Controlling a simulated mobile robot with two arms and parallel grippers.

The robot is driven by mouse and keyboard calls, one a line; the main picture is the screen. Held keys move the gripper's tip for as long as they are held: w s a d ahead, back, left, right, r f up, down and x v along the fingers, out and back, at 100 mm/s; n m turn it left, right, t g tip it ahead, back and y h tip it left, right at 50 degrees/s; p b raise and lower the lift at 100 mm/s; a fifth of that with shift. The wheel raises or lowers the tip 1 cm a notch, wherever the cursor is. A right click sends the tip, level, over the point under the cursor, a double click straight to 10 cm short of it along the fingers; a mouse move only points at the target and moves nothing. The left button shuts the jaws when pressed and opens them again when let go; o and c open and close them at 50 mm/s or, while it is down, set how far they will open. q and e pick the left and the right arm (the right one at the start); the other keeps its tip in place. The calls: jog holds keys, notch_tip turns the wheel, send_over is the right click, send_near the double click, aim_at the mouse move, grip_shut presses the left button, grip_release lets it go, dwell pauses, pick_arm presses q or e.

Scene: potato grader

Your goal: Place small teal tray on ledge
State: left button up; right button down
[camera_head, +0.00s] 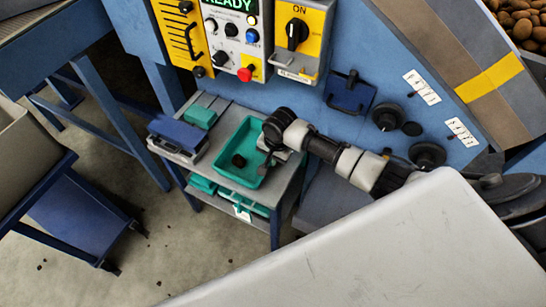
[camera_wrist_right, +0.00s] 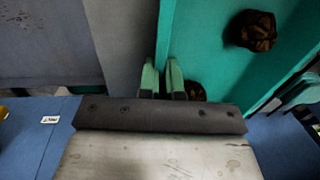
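The teal tray (camera_head: 222,168) is at the right of the grey ledge (camera_head: 214,101), below the control panel. A dark brown potato (camera_head: 239,160) lies in it; it also shows in the right wrist view (camera_wrist_right: 255,31). My right gripper (camera_head: 274,151) is at the tray's right side. In the right wrist view its two greenish fingers (camera_wrist_right: 163,80) stand close together, one on each side of the tray's wall (camera_wrist_right: 166,30), and look shut on it. I cannot tell whether the tray touches the ledge. A second dark lump shows beside the fingers. My left gripper is not in view.
A small teal box (camera_head: 199,117) and a blue-topped grey box (camera_head: 178,135) stand left of the tray. More teal containers (camera_head: 245,205) sit on the shelf below. Control boxes with knobs (camera_head: 296,34) are above. A large pale surface (camera_head: 380,250) fills the lower right.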

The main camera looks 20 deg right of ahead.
jog(key=c, duration=1.7)
grip_release()
jog(key=shift+f, duration=0.1)
jog(key=o, duration=0.4)
jog(key=r, duration=0.4)
jog(key=r+p, duration=0.1)
jog(key=r, duration=0.3)
jog(key=s+d+r+p, duration=0.1)
jog(key=r, duration=0.3)
jog(key=shift+s+r, duration=0.1)
jog(key=shift+r, duration=0.05)
